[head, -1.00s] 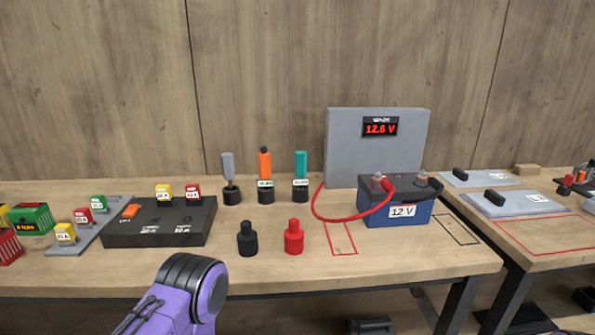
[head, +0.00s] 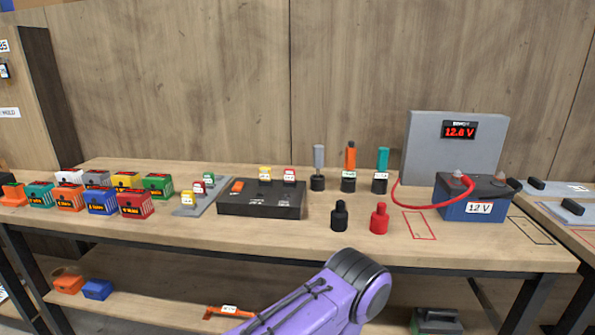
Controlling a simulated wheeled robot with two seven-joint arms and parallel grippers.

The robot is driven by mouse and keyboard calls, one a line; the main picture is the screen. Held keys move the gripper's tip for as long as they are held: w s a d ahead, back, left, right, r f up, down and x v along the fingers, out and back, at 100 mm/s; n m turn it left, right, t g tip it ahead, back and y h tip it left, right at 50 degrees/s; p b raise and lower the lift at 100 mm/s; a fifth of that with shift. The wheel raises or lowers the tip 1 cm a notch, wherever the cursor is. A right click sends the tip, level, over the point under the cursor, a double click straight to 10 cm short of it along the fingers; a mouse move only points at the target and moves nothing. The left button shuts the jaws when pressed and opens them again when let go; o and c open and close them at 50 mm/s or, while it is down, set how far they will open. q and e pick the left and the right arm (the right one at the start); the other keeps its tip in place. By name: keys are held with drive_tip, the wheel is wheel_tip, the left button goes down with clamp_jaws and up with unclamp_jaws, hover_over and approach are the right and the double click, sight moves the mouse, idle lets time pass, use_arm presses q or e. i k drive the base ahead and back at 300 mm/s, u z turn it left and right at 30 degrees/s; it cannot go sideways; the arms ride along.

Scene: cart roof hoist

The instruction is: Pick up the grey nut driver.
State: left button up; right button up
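The grey nut driver (head: 319,160) stands upright in a black round holder (head: 318,183) towards the back of the workbench. It is the leftmost of three upright tools, with an orange-handled one (head: 350,157) and a teal-handled one (head: 382,160) to its right. A purple arm link of mine shows at the bottom of the head view, below and in front of the bench edge. Neither of my grippers is in view, and nothing is seen touching the nut driver.
A black fuse box (head: 262,204) lies left of the tools. Black (head: 339,217) and red (head: 379,220) caps stand in front of them. A blue 12 V battery (head: 468,203) with a red cable is to the right. Several coloured boxes (head: 100,202) fill the left side.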

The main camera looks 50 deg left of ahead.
sight(318, 150)
drive_tip(key=k, duration=0.25)
drive_tip(key=u, duration=0.95)
